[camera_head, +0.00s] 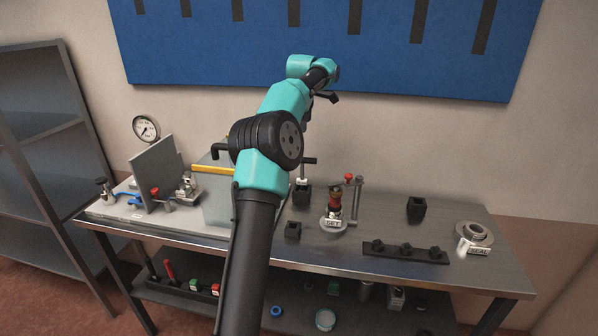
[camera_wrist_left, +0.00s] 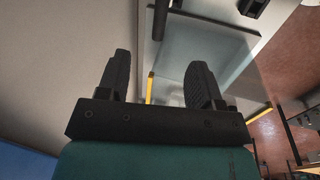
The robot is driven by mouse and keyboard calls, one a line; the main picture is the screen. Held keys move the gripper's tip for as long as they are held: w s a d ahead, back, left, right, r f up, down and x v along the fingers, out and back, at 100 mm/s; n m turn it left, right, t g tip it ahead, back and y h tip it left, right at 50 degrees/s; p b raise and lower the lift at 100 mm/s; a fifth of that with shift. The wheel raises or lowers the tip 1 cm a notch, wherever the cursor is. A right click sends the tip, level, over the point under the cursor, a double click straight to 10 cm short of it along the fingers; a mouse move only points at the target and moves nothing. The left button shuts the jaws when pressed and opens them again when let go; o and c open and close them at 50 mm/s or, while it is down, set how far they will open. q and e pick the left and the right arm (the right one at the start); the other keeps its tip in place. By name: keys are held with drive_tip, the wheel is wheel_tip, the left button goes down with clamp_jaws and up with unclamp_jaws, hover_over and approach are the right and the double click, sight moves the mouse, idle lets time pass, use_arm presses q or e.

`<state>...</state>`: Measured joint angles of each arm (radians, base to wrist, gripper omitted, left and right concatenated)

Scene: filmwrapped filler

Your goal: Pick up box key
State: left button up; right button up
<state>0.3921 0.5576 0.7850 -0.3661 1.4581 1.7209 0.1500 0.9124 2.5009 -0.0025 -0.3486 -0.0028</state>
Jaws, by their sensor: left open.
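My left arm reaches up and away through the middle of the head view, and its gripper (camera_head: 328,97) is high above the bench near the blue board. In the left wrist view the two black fingers (camera_wrist_left: 158,62) are apart with nothing between them. A dark T-shaped handle (camera_head: 309,161) stands upright in a small black holder (camera_head: 302,196) on the bench, just right of my arm. It may be the box key, but it is too small to be sure. My gripper is well above it and apart from it. My right gripper is not in view.
A clear box with a yellow edge (camera_head: 212,169) stands left of my arm, partly hidden by it. A red-topped fitting (camera_head: 335,200), black holders (camera_head: 416,208), a dark rail (camera_head: 405,252) and a grey ring (camera_head: 474,233) occupy the right bench. A shelf (camera_head: 40,130) stands left.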

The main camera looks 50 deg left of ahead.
use_arm(q)
drive_tip(key=shift+s+a+r+n, duration=0.3)
drive_tip(key=shift+s+a, duration=0.05)
drive_tip(key=shift+s, duration=0.05)
hover_over(302, 178)
drive_tip(key=x, duration=0.4)
drive_tip(key=s+d+x, duration=0.1)
drive_tip(key=x, duration=0.2)
drive_tip(key=s+x, duration=0.1)
drive_tip(key=x, duration=0.3)
drive_tip(key=shift+s+d+f, duration=0.1)
drive_tip(key=shift+f, duration=0.5)
drive_tip(key=shift+d+x, duration=0.15)
drive_tip(key=shift+x, duration=1.15)
drive_tip(key=shift+d+x, duration=0.15)
drive_tip(key=shift+x, duration=1.15)
drive_tip(key=shift+a, duration=0.1)
